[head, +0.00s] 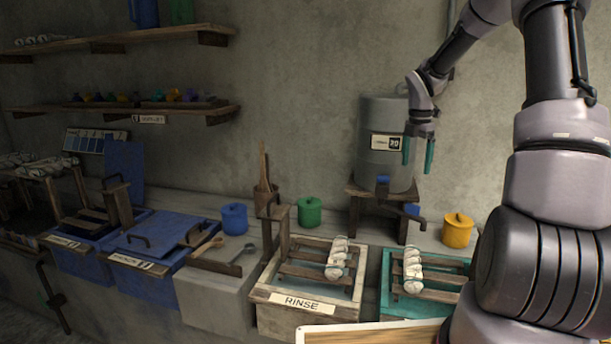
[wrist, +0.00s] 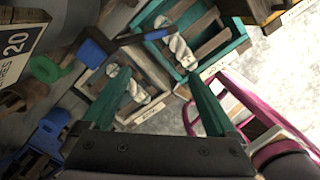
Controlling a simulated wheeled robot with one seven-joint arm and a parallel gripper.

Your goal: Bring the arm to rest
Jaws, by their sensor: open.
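My gripper (head: 417,157) hangs high in the head view, fingers pointing down, in front of the right side of a grey drum (head: 378,110). Its two teal fingers are apart with nothing between them. In the wrist view my gripper (wrist: 162,85) also shows open and empty, above the wooden vats. My arm is raised and bent, coming in from the right edge of the head view and covering part of the right side.
Below stand the RINSE vat (head: 302,304) and a teal vat (head: 385,298), each with a white twisted skein across it. Blue (head: 234,220), green (head: 309,213) and yellow (head: 457,232) pots line the ledge. Two shelves are on the left wall. Air around the gripper looks free.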

